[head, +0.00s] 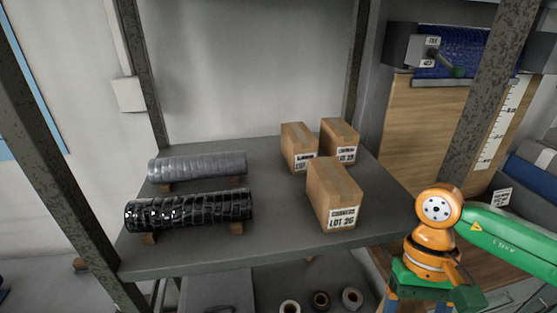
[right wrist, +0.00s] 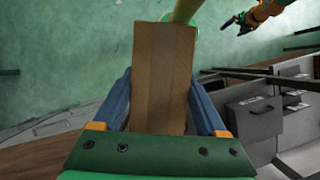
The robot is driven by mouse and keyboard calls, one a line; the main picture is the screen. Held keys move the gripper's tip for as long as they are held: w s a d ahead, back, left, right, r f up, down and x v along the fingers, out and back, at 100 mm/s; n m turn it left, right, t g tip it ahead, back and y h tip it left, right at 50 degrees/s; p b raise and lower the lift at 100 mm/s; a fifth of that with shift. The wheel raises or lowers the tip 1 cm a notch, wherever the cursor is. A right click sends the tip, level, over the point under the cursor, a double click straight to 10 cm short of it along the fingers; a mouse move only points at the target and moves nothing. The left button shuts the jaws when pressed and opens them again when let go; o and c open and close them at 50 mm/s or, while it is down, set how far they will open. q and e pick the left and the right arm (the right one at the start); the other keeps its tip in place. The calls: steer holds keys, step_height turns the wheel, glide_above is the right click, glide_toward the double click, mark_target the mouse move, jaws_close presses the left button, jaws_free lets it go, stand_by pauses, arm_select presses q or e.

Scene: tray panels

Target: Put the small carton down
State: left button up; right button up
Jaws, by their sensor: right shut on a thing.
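In the right wrist view a brown carton (right wrist: 165,60) with a lighter tape strip sits between the blue fingers of my right gripper (right wrist: 160,82). The gripper is shut on it. In the head view my right gripper (head: 415,303) is at the bottom, right of and in front of the shelf board (head: 275,250), fingers pointing down.
On the board stand a front carton (head: 333,195) marked LOT 26 and two cartons behind, left (head: 299,147) and right (head: 340,140). A grey roll (head: 197,166) and a black wrapped roll (head: 190,210) lie left. Free board lies between rolls and cartons. A post (head: 480,110) rises right.

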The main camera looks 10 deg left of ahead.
steer(key=shift+a+b, duration=0.35)
steer(key=shift+b, duration=0.4)
steer(key=shift+a, duration=0.25)
arm_select(q)
steer(key=shift+a+f, duration=0.1)
steer(key=shift+a, duration=0.15)
arm_select(e)
steer(key=shift+w+d, duration=0.1)
